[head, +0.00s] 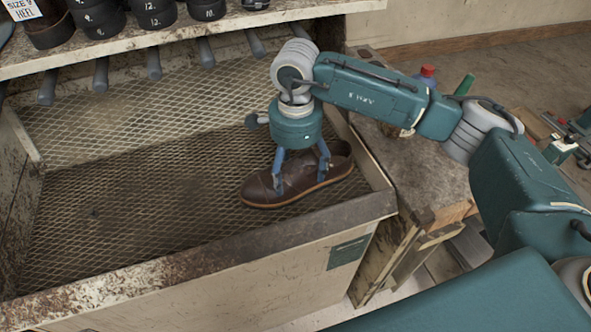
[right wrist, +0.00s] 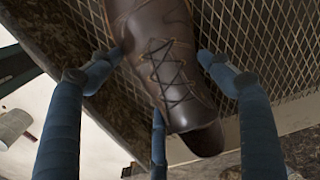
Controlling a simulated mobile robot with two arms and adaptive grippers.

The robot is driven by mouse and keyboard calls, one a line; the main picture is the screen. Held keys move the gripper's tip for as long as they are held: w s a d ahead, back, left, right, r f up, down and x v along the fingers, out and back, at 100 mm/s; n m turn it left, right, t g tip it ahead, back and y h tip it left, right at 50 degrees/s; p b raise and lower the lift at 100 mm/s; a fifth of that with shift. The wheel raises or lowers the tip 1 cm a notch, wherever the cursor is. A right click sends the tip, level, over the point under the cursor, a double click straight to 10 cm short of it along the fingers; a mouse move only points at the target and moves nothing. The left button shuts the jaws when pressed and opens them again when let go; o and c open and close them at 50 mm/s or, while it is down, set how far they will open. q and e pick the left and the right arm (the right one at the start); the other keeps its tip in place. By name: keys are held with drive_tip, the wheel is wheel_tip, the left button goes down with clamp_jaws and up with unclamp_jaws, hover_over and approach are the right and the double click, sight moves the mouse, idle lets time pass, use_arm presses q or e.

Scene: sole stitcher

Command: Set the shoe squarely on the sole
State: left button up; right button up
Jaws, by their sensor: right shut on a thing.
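A dark brown lace-up shoe (head: 258,190) sits at the right end of the mesh-floored tray, its toe to the left in the head view. A tan sole edge (head: 318,190) runs along its bottom; I cannot tell whether this is a separate sole. My right gripper (head: 302,182) comes down from above and is shut on the shoe, with blue fingers on both sides. In the right wrist view, the laced upper (right wrist: 160,50) lies between the fingers, its dark opening toward the bottom. The shoe's underside is hidden. My left gripper is out of view.
The tray's front rim (head: 200,262) and right wall (head: 362,165) stand close to the shoe. Mesh floor (head: 110,215) to the left is clear. A shelf (head: 150,42) with dark numbered rolls and hanging pegs overhangs the back. A worn bench (head: 425,180) adjoins at right.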

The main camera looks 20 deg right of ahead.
drive_tip(key=o, duration=1.5)
drive_tip(key=shift+c, duration=0.2)
